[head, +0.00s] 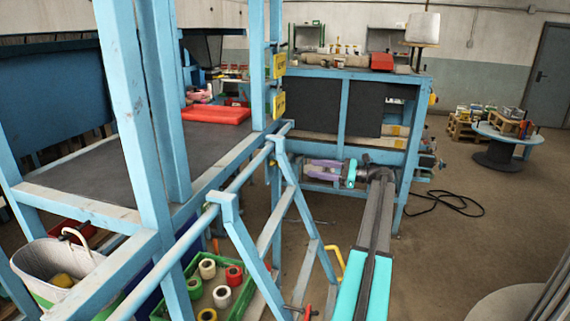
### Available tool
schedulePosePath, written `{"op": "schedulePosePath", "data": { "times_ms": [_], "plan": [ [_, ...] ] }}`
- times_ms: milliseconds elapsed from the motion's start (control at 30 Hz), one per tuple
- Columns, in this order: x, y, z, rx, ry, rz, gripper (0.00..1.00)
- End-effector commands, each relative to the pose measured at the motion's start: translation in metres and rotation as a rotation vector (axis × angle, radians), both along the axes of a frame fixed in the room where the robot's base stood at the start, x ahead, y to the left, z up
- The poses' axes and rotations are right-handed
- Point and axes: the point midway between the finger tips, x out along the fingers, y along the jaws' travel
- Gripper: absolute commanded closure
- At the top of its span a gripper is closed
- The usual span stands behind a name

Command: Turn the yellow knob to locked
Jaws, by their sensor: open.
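A small yellow-orange part (433,99) sticks out from the right side of the far blue workbench. It may be the yellow knob, but it is too small to tell its shape or which way it is turned. My gripper (309,170) has purple fingers pointing left, spread apart with nothing visible between them. It is in front of the workbench's lower part, to the left of and below the yellow-orange part, well apart from it in the picture.
The blue workbench (345,105) has dark panels and a red box (382,61) on top. Blue frame posts and rails fill the left. A black cable (455,203) lies on the floor. A round table (506,134) stands at right. Floor between is open.

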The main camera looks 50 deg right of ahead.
Motion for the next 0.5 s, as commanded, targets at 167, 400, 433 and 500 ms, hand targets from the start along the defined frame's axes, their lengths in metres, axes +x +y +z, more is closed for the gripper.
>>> {"op": "schedulePosePath", "data": {
  "times_ms": [167, 400, 433, 500],
  "plan": [
    [0.018, 0.012, 0.005, -0.001, -0.003, 0.001, 0.49],
    [0.042, 0.033, 0.012, -0.004, -0.008, 0.002, 0.49],
    [0.045, 0.035, 0.013, -0.004, -0.01, 0.002, 0.49],
    [0.054, 0.041, 0.013, -0.005, -0.01, 0.002, 0.49]
  ]
}}
